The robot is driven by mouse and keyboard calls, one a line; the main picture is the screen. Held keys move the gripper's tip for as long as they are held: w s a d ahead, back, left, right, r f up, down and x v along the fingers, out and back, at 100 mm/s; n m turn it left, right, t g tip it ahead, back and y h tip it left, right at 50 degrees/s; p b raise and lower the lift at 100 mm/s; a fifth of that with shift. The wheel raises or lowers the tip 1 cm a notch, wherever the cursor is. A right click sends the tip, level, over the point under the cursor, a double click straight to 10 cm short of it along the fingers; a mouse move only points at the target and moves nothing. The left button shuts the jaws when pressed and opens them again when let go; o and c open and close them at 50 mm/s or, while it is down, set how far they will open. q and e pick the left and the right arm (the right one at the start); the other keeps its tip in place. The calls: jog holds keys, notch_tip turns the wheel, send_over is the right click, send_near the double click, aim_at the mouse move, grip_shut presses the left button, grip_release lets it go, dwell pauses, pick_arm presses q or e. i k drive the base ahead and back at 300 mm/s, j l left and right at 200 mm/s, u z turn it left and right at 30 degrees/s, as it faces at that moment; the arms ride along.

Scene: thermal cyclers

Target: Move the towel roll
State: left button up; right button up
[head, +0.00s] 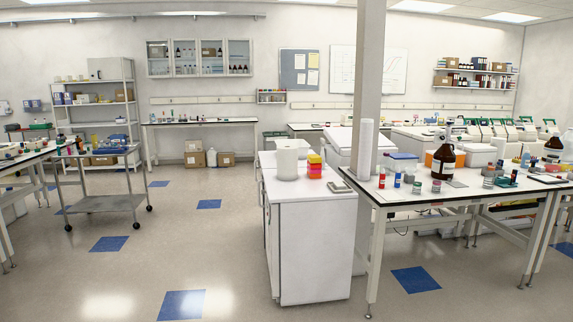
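A tall white cylinder that looks like a towel roll (365,148) stands upright at the left end of the right lab bench (400,197), in front of a grey column. A shorter, wider white cylinder (287,166) stands on the white cabinet (318,187) to its left; I cannot tell whether it is also a roll. Neither of my grippers shows in the head view.
A brown bottle (443,162) and small colored vials crowd the right bench. A grey cart (104,203) stands at the left. The floor between the cart and the cabinet is clear.

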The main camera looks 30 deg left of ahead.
aim_at(286, 155)
jog(key=i+j+u, duration=1.1)
jog(key=i+u, duration=0.45)
jog(key=i, duration=0.55)
jog(key=i+l+u, duration=0.15)
jog(key=i+u, duration=0.2)
jog(key=i, duration=1.95)
jog(key=i+z, duration=0.4)
jog(key=i+j+z, duration=0.1)
jog(key=i+z, duration=0.25)
jog(key=i, duration=0.25)
jog(key=i+j+z, duration=0.25)
jog(key=i+z, duration=0.3)
jog(key=z, duration=0.35)
jog(key=i+z, duration=0.2)
jog(key=z, duration=0.3)
jog(key=i+z, duration=0.2)
jog(key=z, duration=0.25)
jog(key=i+j+z, duration=0.15)
jog(key=z, duration=0.35)
jog(key=i+z, duration=0.1)
jog(key=z, duration=0.15)
jog(key=i+j+z, duration=0.1)
jog(key=z, duration=0.15)
